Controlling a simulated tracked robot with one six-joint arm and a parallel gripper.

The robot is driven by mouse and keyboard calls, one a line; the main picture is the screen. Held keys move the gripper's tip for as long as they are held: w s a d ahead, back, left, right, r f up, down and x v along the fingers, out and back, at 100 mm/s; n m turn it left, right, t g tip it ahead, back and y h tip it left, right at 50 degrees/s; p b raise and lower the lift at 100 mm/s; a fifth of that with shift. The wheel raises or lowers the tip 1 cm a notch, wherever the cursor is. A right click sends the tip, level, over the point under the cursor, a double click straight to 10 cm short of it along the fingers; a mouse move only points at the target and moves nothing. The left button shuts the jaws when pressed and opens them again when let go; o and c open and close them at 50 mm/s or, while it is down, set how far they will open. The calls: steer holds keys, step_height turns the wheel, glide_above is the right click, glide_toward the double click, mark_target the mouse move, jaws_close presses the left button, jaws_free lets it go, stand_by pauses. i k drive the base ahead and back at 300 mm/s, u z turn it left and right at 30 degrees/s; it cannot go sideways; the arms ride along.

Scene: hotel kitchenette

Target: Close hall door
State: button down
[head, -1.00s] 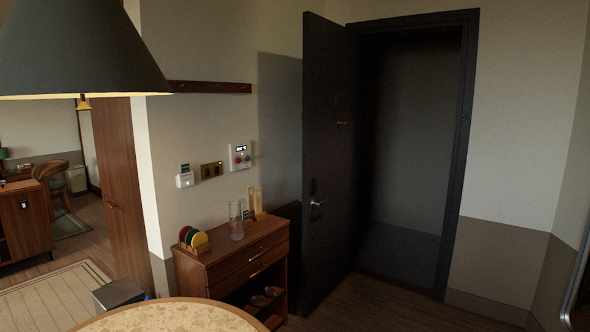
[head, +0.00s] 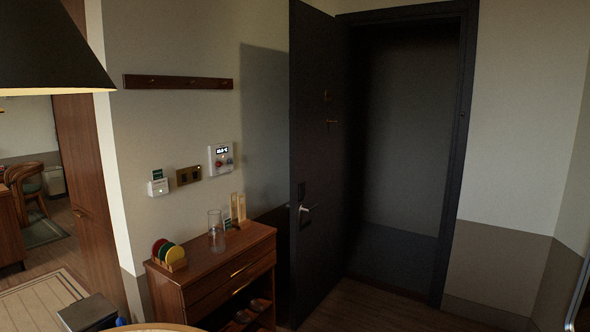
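The hall door (head: 316,130) is a dark grey panel standing open into the room, swung to the left of its dark frame (head: 461,150). Its lever handle (head: 308,208) is silver and sits near the door's free left edge. The doorway (head: 402,150) beside it is open and shows a dim space behind. My gripper is not in view.
A wooden cabinet (head: 222,270) stands left of the door, with a glass carafe (head: 216,232) and coloured discs in a holder (head: 167,254) on top. A round table edge (head: 155,327) and a lamp shade (head: 50,50) are at the left. Floor (head: 375,308) shows before the doorway.

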mark_target(322, 45)
steer(key=u, duration=0.05)
steer(key=i, duration=3.3)
steer(key=u, duration=2.4)
